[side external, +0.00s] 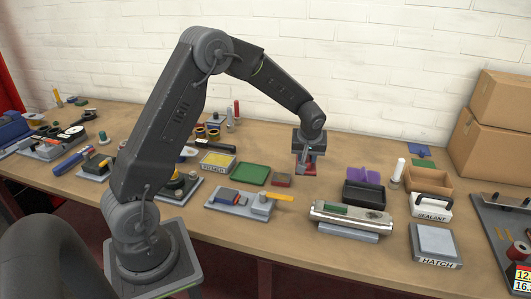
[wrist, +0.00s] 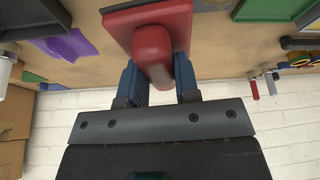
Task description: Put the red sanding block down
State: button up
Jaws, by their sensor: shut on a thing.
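The red sanding block (wrist: 120,25) has a flat red plate with a rounded red handle (wrist: 152,55). My gripper (wrist: 160,82) is shut on the handle, with a blue finger pad on each side of it. In the side external view my gripper (side external: 308,160) points down over the middle of the bench, and the red block (side external: 307,169) shows small beneath it. I cannot tell whether the block touches the bench top.
Bare bench (side external: 310,190) shows in front of the block.

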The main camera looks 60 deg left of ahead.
jog(key=w+d+f+m, duration=0.1)
jog(key=w+d+m, duration=0.1)
jog(key=w+d, duration=0.3)
jog(key=shift+w+f+t, duration=0.4)
jog(key=shift+w, duration=0.05)
jog(key=shift+f+h, duration=0.1)
jog(key=shift+h, duration=0.2)
jog(key=shift+f, duration=2.4)
jog(key=shift+f, duration=0.75)
jog(key=shift+f, duration=0.2)
jog(key=o, duration=1)
jog(key=shift+c, duration=0.2)
jog(key=shift+s, duration=0.1)
jog(key=shift+c, duration=0.2)
